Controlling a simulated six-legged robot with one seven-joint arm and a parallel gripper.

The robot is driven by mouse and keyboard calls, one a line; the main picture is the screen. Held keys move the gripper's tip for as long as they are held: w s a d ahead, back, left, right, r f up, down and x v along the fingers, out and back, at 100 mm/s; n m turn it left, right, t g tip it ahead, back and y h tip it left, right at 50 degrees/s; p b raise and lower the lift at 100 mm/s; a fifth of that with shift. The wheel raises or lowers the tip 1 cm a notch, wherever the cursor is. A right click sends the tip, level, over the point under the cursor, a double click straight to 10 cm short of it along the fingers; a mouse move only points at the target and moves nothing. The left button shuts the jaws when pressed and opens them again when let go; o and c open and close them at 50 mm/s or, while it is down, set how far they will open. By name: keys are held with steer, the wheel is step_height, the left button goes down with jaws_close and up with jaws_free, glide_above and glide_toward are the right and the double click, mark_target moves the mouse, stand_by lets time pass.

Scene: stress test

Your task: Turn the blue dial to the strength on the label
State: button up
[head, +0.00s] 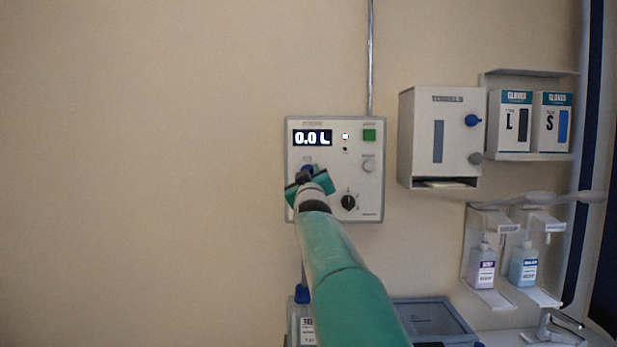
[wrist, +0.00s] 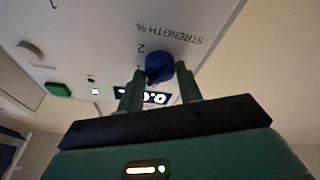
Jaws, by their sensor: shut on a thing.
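The blue dial (wrist: 158,67) sits on the pale wall panel (head: 362,205), under the printed words "STRENGTH %" in the wrist view. A "2" shows beside the dial; its pointer mark cannot be made out. My gripper (wrist: 161,84) is shut on the dial, with one finger on each side. In the head view my gripper (head: 308,180) covers most of the dial, leaving a bit of blue (head: 307,168). The panel's display (head: 312,138) reads "0.0 L". A container with a label (head: 307,328) stands below, partly behind my arm; its text is too small to read.
The panel also has a green button (head: 369,135), a grey button (head: 368,166) and a black knob (head: 348,202) close right of my gripper. A towel box (head: 418,150), glove boxes (head: 515,125) and soap bottles (head: 483,268) are on the right. A grey tray (head: 440,305) lies below.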

steer(key=shift+a+r+m+g+h, duration=0.1)
steer(key=shift+m+g+h, duration=0.75)
steer(key=shift+m, duration=2.8)
steer(key=shift+a+r+m+g+h, duration=0.15)
steer(key=shift+m+h, duration=1.2)
steer(key=shift+m, duration=2.25)
steer(key=shift+a+r+m+g+h, duration=0.1)
steer(key=shift+m+g+h, duration=0.75)
steer(key=shift+m, duration=2.8)
steer(key=shift+h, duration=0.25)
steer(key=o, duration=1)
steer(key=v, duration=1.3)
steer(key=shift+s+f, duration=0.3)
steer(key=shift+s, duration=0.05)
